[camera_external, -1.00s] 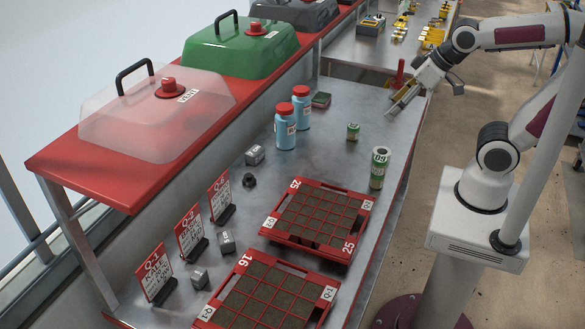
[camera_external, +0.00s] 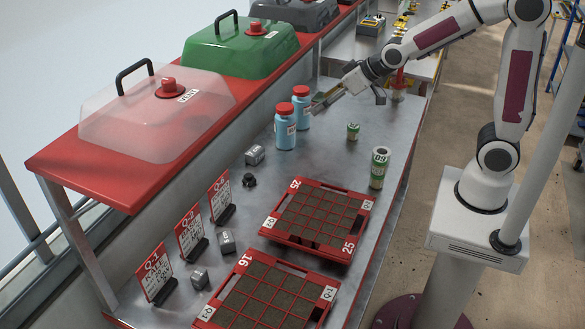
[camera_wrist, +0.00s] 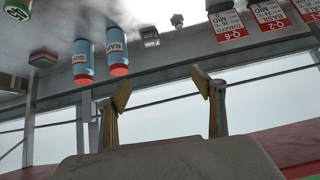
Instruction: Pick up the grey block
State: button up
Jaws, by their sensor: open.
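In the wrist view, which is upside down, a grey block with a dark printed face (camera_wrist: 151,37) shows beside the bottles. My gripper (camera_external: 325,101) is above the bench, just right of the bottles and apart from all the blocks. In the wrist view my gripper's fingers (camera_wrist: 163,92) are spread, with nothing between them.
Two blue bottles with red caps (camera_external: 285,128) (camera_external: 301,108) stand between my gripper and the farthest-back block.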

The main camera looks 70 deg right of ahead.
aim_at(260, 152)
jog(key=w+f+t, duration=0.2)
jog(key=w+f, duration=0.8)
jog(key=w, duration=0.3)
jog(key=w+f, duration=0.2)
jog(key=f, duration=0.2)
jog(key=w+d+f+t+h, duration=0.1)
jog(key=w+f, duration=0.1)
jog(key=f, duration=0.3)
jog(key=w+d+f+t, duration=0.1)
jog(key=f, duration=0.4)
jog(key=shift+w+d+f+m+h, duration=0.1)
jog(key=shift+w+f+m+h, duration=0.1)
jog(key=shift+w+m+h, duration=0.15)
jog(key=shift+w+f, duration=0.1)
jog(key=shift+f, duration=0.35)
jog(key=shift+t, duration=0.3)
jog(key=shift+w, duration=0.1)
jog(key=shift+x, duration=1.2)
jog(key=shift+w, duration=0.1)
